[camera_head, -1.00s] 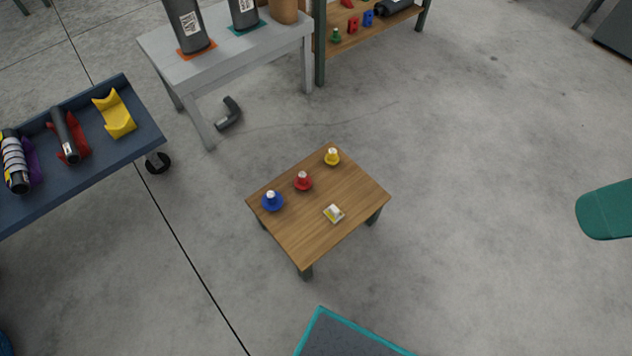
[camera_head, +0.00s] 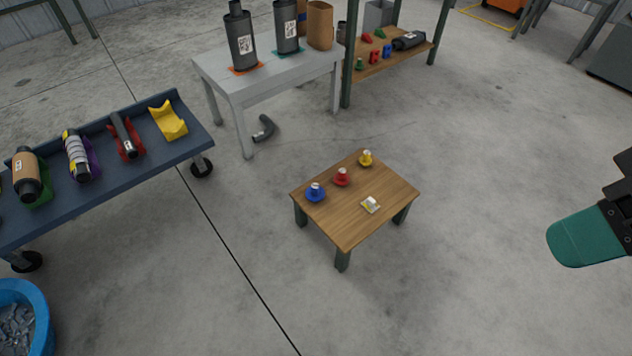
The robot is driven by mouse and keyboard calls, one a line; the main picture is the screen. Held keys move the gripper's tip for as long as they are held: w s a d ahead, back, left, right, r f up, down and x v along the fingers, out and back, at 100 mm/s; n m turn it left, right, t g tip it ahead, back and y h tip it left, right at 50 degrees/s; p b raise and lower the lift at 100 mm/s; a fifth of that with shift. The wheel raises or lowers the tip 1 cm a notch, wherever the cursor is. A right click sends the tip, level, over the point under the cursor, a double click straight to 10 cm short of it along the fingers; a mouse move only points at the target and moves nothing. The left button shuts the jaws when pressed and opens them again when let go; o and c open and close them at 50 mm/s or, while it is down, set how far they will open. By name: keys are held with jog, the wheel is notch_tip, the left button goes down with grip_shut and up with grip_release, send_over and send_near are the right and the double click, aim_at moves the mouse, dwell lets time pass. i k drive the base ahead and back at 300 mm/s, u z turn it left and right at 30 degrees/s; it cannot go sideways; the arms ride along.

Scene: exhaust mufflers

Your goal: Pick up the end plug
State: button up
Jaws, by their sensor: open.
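A low wooden table (camera_head: 335,225) stands near the middle of the view. Which of these is the end plug I cannot tell. My gripper (camera_head: 588,203) is at the right edge, partly cut off, with a teal finger showing. It is open and empty, well apart from the table.
A blue-grey cart (camera_head: 150,165) with mufflers and pipes on coloured holders stands at left, above a blue bin (camera_head: 38,300). A grey table (camera_head: 270,90) with canisters and a wooden shelf (camera_head: 415,58) stand behind. A bent pipe (camera_head: 263,129) lies on the floor. Floor around the low table is clear.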

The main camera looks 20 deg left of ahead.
aim_at(341, 178)
jog(key=u, duration=0.75)
jog(key=i, duration=1)
jog(key=k, duration=0.5)
jog(key=u, duration=2)
jog(key=i, duration=1.65)
jog(key=z, duration=3.25)
jog(key=i, duration=0.25)
jog(key=u, duration=0.1)
